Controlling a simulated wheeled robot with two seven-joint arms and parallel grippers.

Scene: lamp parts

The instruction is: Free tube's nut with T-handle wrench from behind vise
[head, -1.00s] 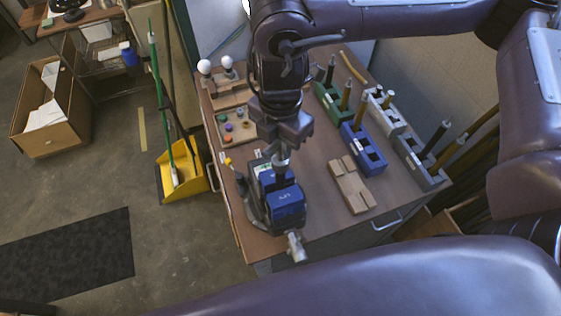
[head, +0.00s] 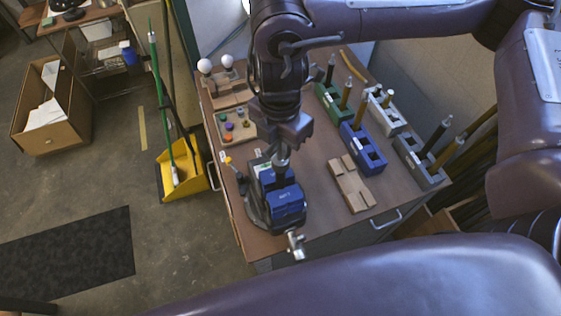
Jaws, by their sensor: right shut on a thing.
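My right gripper (head: 281,148) points straight down over the blue bench vise (head: 286,203), at the table's near left corner. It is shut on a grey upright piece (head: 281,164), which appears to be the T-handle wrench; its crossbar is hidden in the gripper. The lower end of this piece meets the top of the vise jaws. The tube and its nut cannot be made out there. The vise's metal screw end (head: 296,243) sticks out past the table's near edge. My left gripper is out of view.
A slotted wooden block (head: 351,184) lies right of the vise. Green (head: 327,98), blue (head: 364,150) and grey (head: 416,160) holders with upright rods stand farther right. A board with coloured caps (head: 236,125) and two bulbs (head: 205,66) are behind left. A yellow-tipped tool (head: 229,160) stands beside the vise.

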